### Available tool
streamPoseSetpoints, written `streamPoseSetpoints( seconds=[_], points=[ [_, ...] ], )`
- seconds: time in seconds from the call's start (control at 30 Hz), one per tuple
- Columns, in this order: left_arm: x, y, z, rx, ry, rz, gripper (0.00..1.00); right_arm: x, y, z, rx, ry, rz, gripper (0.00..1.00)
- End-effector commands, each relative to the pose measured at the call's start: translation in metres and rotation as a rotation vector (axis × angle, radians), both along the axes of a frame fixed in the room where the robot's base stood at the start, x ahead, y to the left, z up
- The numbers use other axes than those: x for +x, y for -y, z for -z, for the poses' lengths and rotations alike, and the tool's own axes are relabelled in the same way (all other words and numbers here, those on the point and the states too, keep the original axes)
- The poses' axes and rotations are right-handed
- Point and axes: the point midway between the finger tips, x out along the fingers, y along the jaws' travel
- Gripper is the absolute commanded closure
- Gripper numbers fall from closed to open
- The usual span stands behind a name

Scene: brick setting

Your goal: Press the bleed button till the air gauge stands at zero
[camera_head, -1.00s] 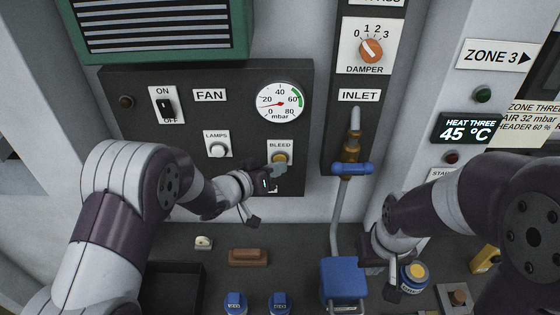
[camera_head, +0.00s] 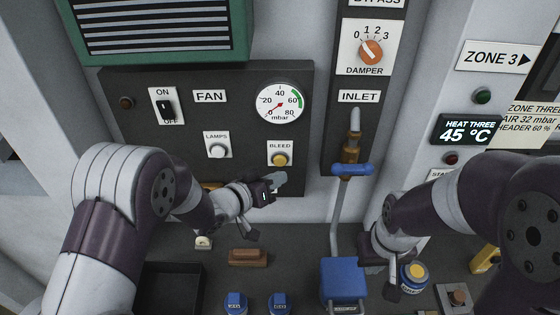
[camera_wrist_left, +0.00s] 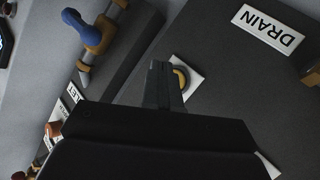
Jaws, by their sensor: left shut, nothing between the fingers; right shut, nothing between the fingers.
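The yellow bleed button (camera_head: 280,159) sits on a white plate under the BLEED label on the dark panel. In the left wrist view the button (camera_wrist_left: 181,77) is partly hidden behind my fingers. The air gauge (camera_head: 280,103) is above it, and its red needle points lower left, at or close to 0. My left gripper (camera_head: 280,179) is shut and empty, just below the button in the head view and apart from it. Its shut fingers also show in the left wrist view (camera_wrist_left: 162,78).
The white lamps button (camera_head: 217,150) and fan switch (camera_head: 166,107) are left on the panel. The inlet pipe with a blue valve handle (camera_head: 353,169) stands right of it. A brown block (camera_head: 248,257) and blue knobs (camera_head: 236,302) are on the bench below.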

Motion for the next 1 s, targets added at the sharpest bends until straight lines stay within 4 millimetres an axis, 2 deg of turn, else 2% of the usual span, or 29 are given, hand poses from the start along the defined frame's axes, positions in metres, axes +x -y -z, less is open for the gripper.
streamPoseSetpoints(
  seconds=[0.2, 0.4, 1.0],
  points=[
    [-0.022, 0.0, -0.001, -0.001, 0.0, 0.001, 1.0, 0.0, 0.0, -0.003, 0.0, 0.0, 0.0, 1.0],
    [-0.034, 0.0, 0.0, 0.0, 0.0, 0.0, 1.0, 0.0, 0.0, -0.004, 0.0, 0.0, 0.0, 1.0],
    [-0.034, 0.0, 0.0, 0.0, 0.0, 0.0, 1.0, 0.0, 0.0, -0.004, 0.0, 0.0, 0.0, 1.0]
  ],
)
